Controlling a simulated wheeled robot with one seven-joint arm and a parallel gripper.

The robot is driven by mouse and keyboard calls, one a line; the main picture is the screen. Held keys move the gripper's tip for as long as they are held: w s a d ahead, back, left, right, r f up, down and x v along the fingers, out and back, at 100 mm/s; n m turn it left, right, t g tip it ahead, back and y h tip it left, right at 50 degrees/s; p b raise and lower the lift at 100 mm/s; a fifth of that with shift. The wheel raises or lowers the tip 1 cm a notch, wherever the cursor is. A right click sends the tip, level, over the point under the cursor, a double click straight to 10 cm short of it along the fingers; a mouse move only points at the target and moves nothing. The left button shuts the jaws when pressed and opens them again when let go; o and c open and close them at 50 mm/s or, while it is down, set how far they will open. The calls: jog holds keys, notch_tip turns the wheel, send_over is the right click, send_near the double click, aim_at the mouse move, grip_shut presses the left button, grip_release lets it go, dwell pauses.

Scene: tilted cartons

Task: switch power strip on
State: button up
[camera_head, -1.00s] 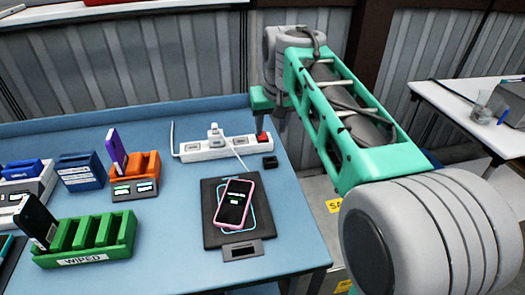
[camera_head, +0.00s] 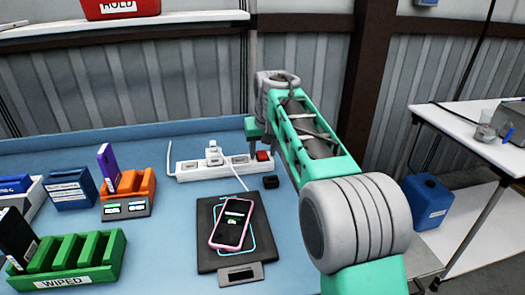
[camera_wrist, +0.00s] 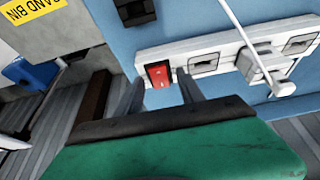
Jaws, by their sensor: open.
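A white power strip (camera_head: 189,171) lies near the back of the blue table, with a white plug (camera_head: 214,153) in one of its sockets. Its red rocker switch (camera_head: 263,155) is at the right end; the switch also shows in the wrist view (camera_wrist: 158,75). In the wrist view, my gripper (camera_wrist: 160,84) is open, its two fingers close to the red switch, one on either side of it. I cannot tell whether they touch it. In the head view my arm hides most of the gripper. I cannot read the switch's position.
A black pad (camera_head: 212,258) with a pink-framed phone (camera_head: 232,224) lies in front of the strip. A small black block (camera_head: 271,182) sits near the switch. A green rack (camera_head: 110,255) and an orange rack (camera_head: 133,185) stand at the left. A wall rises behind the table.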

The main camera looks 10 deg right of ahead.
grip_shut()
dwell(0.3)
